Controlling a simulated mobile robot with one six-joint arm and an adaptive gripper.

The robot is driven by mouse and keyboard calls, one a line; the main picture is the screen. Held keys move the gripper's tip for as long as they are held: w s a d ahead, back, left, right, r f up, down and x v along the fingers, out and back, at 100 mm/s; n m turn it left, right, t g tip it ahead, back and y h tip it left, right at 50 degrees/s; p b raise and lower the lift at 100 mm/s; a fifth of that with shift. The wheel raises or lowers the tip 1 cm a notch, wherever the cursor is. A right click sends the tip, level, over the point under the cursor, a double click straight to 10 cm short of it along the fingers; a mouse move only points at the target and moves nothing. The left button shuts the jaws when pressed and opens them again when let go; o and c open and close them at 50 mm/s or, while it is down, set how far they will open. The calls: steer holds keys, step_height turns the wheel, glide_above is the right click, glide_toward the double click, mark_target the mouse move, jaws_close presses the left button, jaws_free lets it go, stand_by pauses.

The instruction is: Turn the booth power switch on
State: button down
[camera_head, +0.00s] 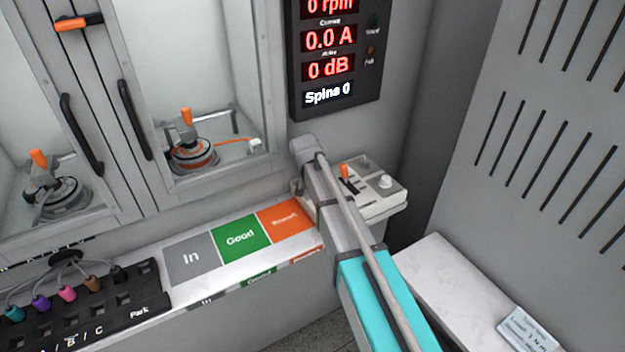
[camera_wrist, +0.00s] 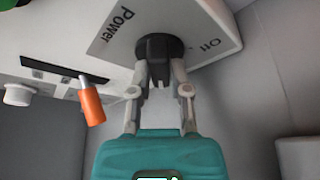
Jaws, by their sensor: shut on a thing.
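The booth power switch is a black round knob (camera_wrist: 152,46) on a white box face lettered "Power" (camera_wrist: 123,22), with further small marks on the other side of the knob that I cannot read surely. In the wrist view my gripper (camera_wrist: 160,68) is shut on this knob, one finger on each side. The tips cover part of the knob, so its exact setting cannot be told. In the head view my arm hides the switch and the fingertips, at the near left end of the white control box (camera_head: 378,206).
An orange lever (camera_head: 345,172) and a white knob (camera_head: 385,182) stand on the control box close to my arm. The display (camera_head: 330,68) above reads 0 rpm, 0.0 A, 0 dB and Spins 0. A bin ledge (camera_head: 198,250) lies left, a white bench (camera_head: 450,285) right.

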stand_by(0.3)
steer(key=c, duration=0.6)
jaws_free()
steer(key=shift+n+y, duration=0.3)
steer(key=shift+n, duration=0.3)
